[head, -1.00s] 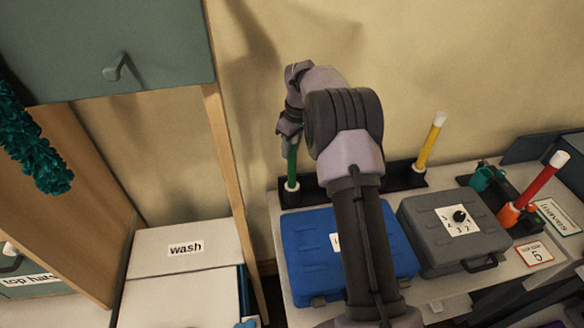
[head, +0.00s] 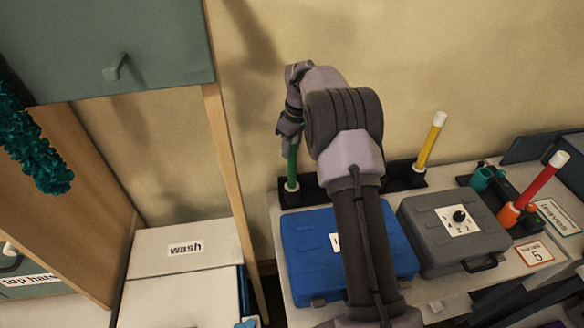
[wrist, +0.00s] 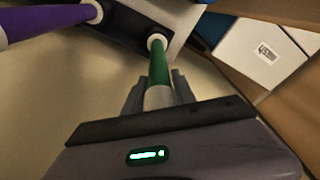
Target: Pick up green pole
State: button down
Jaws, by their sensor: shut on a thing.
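The green pole (head: 292,166) stands upright at the left end of a black rack (head: 312,191), with its white lower end at the rack. My gripper (head: 289,140) is around the pole's upper part, and my arm covers part of the rack. In the wrist view, the green pole (wrist: 159,68) runs up between the fingers of my gripper (wrist: 158,95), which is shut on its pale end. The far white end of the pole meets a dark holder in that view.
A yellow pole (head: 431,140) stands at the rack's right end. A red pole (head: 541,181) stands in an orange cup further right. A blue case (head: 308,254) and a grey case (head: 453,232) lie in front of the rack. A wooden post (head: 228,165) rises left of it.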

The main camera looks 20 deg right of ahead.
notch_tip(320, 180, up, 18)
jog(key=p, duration=0.6)
jog(key=shift+r+p, duration=0.15)
jog(key=shift+p, duration=0.35)
